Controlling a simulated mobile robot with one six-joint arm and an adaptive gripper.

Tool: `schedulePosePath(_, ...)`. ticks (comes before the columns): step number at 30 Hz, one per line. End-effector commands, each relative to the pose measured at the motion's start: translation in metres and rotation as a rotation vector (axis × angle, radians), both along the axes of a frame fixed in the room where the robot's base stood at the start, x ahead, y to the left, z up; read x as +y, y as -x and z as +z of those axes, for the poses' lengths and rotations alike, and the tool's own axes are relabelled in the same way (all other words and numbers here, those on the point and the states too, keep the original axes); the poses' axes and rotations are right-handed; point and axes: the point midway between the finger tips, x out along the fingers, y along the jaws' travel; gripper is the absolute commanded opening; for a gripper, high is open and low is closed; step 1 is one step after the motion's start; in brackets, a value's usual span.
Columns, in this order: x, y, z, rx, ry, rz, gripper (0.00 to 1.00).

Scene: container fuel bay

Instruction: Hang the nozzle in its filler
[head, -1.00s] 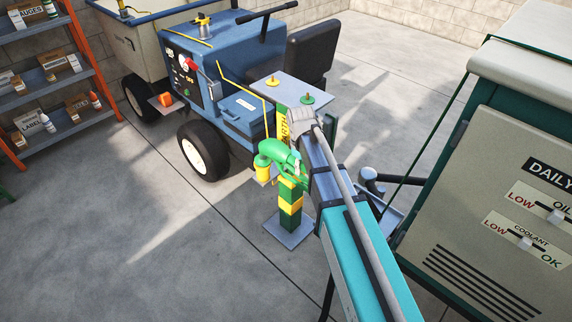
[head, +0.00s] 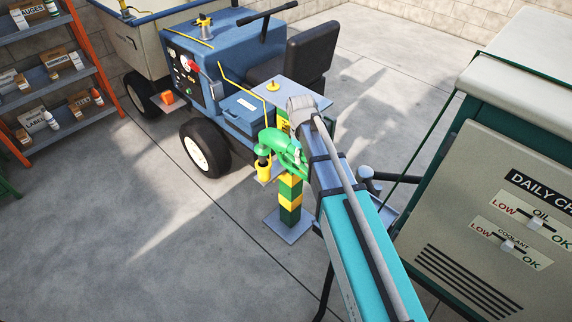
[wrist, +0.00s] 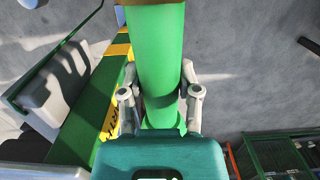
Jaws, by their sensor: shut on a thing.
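The green nozzle (head: 285,146) is held in front of the green and yellow post in the head view. Its dark downturned spout end shows just above the yellow cup-shaped filler (head: 264,172) on the post's left side. I cannot tell whether the tip is inside the cup. My gripper (wrist: 159,80) is shut on the nozzle in the wrist view, one finger on each side of its green body (wrist: 155,45). In the head view my own arm mostly hides the gripper. The filler cannot be made out in the wrist view.
The post stands on a grey base plate (head: 291,224) and carries a grey top plate (head: 297,95). A blue vehicle (head: 235,50) stands close behind. A cabinet with gauges (head: 480,190) is at the right, an orange shelf (head: 110,60) at the far left. The front-left floor is open.

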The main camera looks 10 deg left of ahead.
Motion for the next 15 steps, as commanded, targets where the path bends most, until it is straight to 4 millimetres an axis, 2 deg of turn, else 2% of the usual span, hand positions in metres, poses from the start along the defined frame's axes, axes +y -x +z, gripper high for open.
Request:
schedulePosePath(1, 0.000, 0.000, 0.007, -0.001, -0.001, 0.000, 0.00)
schedulePosePath(15, 0.000, 0.000, 0.037, -0.001, -0.001, 0.000, 0.00)
